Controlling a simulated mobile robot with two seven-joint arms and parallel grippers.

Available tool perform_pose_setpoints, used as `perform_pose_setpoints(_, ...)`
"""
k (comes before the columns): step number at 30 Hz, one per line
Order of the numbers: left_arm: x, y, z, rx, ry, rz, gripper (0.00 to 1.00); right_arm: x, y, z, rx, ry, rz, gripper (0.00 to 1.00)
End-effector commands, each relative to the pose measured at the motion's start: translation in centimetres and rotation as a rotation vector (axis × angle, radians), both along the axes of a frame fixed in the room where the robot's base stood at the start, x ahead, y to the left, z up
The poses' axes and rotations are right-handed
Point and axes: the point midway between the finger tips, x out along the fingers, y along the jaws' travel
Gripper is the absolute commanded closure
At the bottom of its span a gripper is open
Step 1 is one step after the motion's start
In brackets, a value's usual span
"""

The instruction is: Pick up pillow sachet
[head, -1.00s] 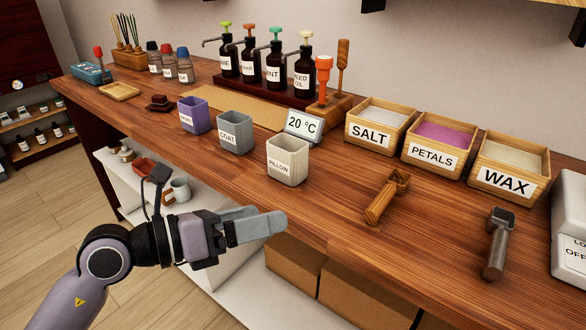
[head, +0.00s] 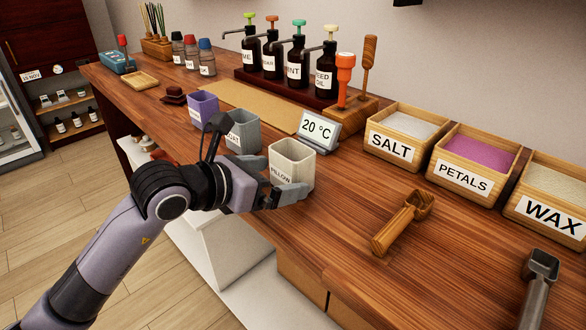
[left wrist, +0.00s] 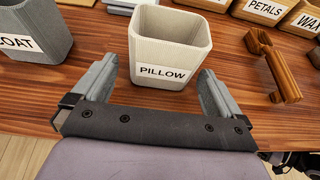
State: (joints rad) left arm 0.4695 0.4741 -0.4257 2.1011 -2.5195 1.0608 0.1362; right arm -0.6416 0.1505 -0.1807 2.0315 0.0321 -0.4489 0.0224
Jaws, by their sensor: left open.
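The pillow sachet is a cream, square, open-topped cup labelled PILLOW (head: 292,164), upright near the front edge of the wooden counter. In the left wrist view the PILLOW cup (left wrist: 168,50) stands just ahead, between the lines of the two fingers. My left gripper (head: 282,186) is at the front of the cup, low by its label. It also shows in the left wrist view (left wrist: 157,88), open and empty, one finger on each side of the cup's lower part. Whether a finger touches the cup cannot be told. My right gripper is out of view.
A grey COAT cup (head: 243,132) and a purple cup (head: 203,107) stand close by on the left. A temperature display (head: 318,130) is behind. A wooden scoop (head: 403,223) lies to the right, with SALT (head: 400,135) and PETALS (head: 470,165) boxes beyond.

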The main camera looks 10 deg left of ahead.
Motion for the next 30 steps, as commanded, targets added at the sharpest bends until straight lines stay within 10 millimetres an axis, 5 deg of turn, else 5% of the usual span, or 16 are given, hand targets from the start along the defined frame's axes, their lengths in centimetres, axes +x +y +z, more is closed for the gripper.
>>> perform_pose_setpoints(8, 2.5, -2.0, -1.2, -0.002, 0.000, 0.000, 0.00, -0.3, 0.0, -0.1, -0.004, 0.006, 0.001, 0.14)
perform_pose_setpoints(18, 2.9, -2.3, -1.5, 0.000, 0.000, -0.001, 0.00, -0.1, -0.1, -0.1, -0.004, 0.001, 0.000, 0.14)
perform_pose_setpoints(23, 2.9, -2.3, -1.5, 0.000, 0.000, -0.001, 0.49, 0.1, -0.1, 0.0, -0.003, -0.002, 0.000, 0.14)
perform_pose_setpoints(30, 2.9, -2.3, -1.4, -0.001, -0.001, -0.001, 0.49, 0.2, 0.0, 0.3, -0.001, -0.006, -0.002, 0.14)
